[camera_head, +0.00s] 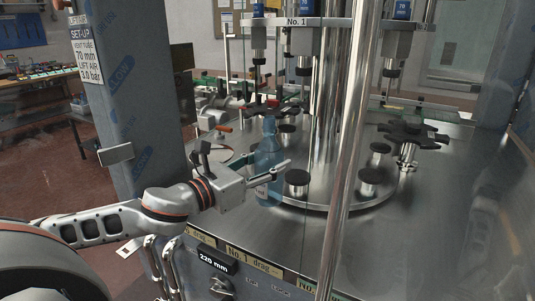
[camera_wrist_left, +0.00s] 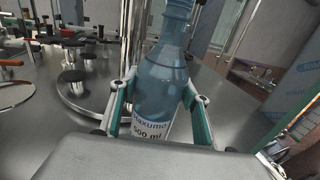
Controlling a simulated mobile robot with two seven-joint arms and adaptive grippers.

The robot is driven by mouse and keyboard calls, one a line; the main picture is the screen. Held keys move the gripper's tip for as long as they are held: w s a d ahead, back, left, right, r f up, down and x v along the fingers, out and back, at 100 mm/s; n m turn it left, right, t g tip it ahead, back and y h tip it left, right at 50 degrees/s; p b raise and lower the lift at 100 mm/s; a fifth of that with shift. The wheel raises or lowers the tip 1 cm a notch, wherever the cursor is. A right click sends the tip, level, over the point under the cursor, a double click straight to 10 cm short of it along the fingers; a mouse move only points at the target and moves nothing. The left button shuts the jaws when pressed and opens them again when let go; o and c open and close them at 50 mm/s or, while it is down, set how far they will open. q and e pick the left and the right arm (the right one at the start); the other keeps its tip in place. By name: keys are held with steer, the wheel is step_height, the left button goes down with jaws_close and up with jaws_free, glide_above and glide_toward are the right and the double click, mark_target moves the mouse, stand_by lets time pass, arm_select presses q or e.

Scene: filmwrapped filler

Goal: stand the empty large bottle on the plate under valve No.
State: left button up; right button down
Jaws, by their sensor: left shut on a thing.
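The large bottle (camera_head: 268,150) is clear blue, looks empty and is upright in the head view. In the left wrist view the bottle (camera_wrist_left: 160,85) has a white label reading 500 ml. My left gripper (camera_head: 278,171) is shut around its body, one finger on each side. I cannot tell whether its base touches the steel below. A black-topped plate (camera_head: 297,177) is just right of the bottle, with a gap between. A sign reading No. 1 (camera_head: 298,22) is on the ring above, near a hanging valve (camera_head: 304,66). My right gripper is not in view.
Several other black-topped plates stand on the round carousel, one at the right (camera_head: 370,175). A black star-shaped knob (camera_head: 415,133) is farther right. A shiny vertical post (camera_head: 345,160) crosses in front. A grey-blue column (camera_head: 120,100) rises at the left.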

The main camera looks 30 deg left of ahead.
arm_select(q)
steer(key=shift+a, duration=0.1)
stand_by(0.4)
steer(key=shift+w, duration=0.2)
steer(key=w+a+f+p, duration=0.1)
steer(key=w+f, duration=0.1)
steer(key=w, duration=1.6)
steer(key=shift+w+f, duration=0.25)
steer(key=shift+f, duration=0.15)
stand_by(1.0)
steer(key=shift+f, duration=0.25)
stand_by(0.9)
steer(key=o, duration=1.2)
